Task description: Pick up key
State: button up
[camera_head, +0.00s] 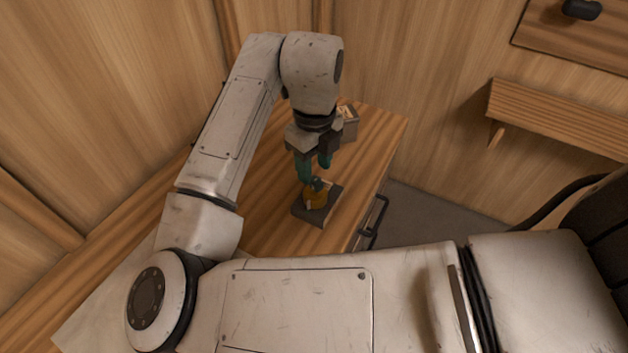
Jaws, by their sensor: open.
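My gripper (315,175) points down over the wooden cabinet top, its teal fingers apart with a gap between them. Just below the fingertips is a small yellow-brown item (314,199) with a dark teal top. It rests on a dark flat block (330,212). I cannot tell whether this item is the key or something that holds it. No clear key shape shows. The fingertips are close to the item's top; whether they touch it cannot be told.
A small grey box (350,124) with light contents stands behind my gripper, partly hidden. The wooden cabinet top (270,215) is otherwise mostly bare. A dark handle (374,218) sticks out from its right side. A wooden shelf (555,120) is on the wall at right.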

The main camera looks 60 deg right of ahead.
aim_at(316, 180)
jog(key=shift+s+d+f+p, duration=0.1)
jog(key=shift+f+p, duration=0.35)
jog(key=shift+f, duration=2.15)
grip_shut()
